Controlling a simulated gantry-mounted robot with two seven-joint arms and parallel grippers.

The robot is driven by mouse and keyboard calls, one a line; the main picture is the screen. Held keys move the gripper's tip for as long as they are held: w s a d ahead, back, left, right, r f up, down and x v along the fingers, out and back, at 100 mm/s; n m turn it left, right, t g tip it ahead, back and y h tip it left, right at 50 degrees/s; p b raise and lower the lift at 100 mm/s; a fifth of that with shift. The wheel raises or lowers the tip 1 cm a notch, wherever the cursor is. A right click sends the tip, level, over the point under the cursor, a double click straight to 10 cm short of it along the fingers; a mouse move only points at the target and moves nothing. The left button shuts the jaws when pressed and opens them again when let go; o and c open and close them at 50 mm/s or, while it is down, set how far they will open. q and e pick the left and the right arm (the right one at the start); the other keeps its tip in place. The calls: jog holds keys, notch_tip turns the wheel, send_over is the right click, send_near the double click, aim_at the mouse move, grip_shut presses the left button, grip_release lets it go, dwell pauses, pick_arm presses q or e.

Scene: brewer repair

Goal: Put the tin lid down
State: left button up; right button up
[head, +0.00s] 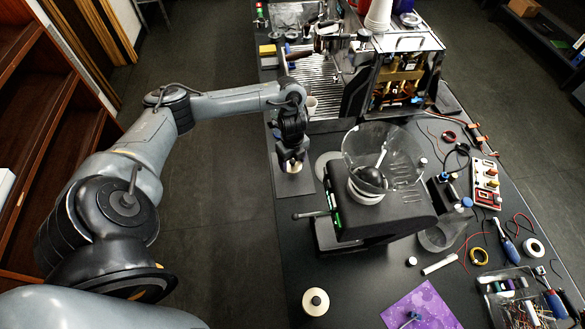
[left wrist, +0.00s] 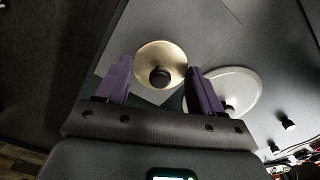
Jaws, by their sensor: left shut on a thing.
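The tin lid (left wrist: 147,55) is a round cream disc with a black knob at its middle. In the left wrist view it sits between the two purple fingers of my left gripper (left wrist: 160,88), which is shut on it. In the head view my left gripper (head: 292,158) points down over a grey mat (head: 291,184) at the bench's left edge, with the pale lid (head: 293,167) partly hidden under it. I cannot tell whether the lid touches the mat. My right gripper is not in view.
A pale disc (head: 323,160) lies right of the mat, close to the black grinder (head: 385,218) with its clear hopper (head: 403,150). The espresso machine (head: 408,45) stands behind. A cream round container (head: 315,302) and a purple mat (head: 425,308) are at the front.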

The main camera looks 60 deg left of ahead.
aim_at(293, 166)
pick_arm(q)
jog(key=shift+f+b, duration=0.3)
jog(key=shift+f, duration=1.65)
jog(key=shift+f, duration=0.2)
jog(key=o, duration=1)
jog(key=shift+r, duration=0.15)
notch_tip(293, 166, up, 12)
jog(key=p, duration=0.4)
jog(key=shift+p, duration=0.4)
